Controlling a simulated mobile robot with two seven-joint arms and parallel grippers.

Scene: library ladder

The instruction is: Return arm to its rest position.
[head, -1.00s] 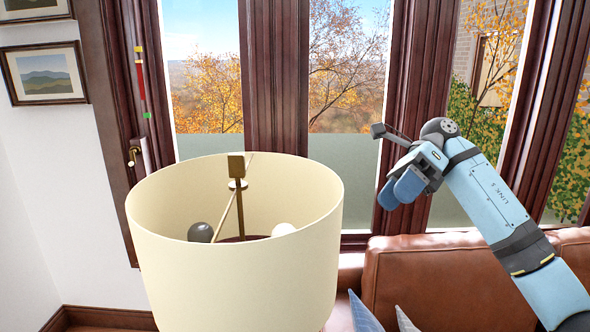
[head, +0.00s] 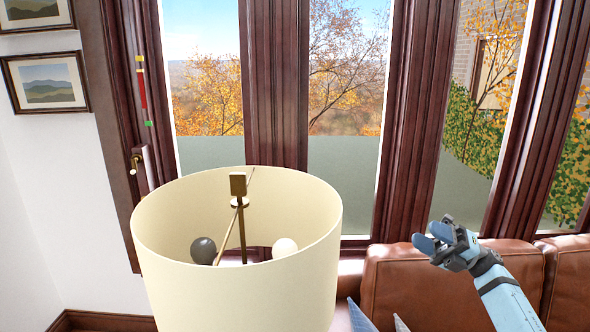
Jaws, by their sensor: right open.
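My right gripper (head: 430,240) shows at the right of the head view, in front of the brown leather sofa (head: 410,285) and the window. Its blue fingers point to the left and stand apart with nothing between them. The blue right forearm (head: 505,300) runs down to the bottom edge. My left gripper and left arm are out of view.
A large cream lampshade (head: 240,285) stands at the centre left, with a dark bulb (head: 203,250) and a white bulb (head: 284,247) inside. Dark wood window frames (head: 275,90) rise behind. Framed pictures (head: 45,82) hang on the left wall. Open space lies between lampshade and gripper.

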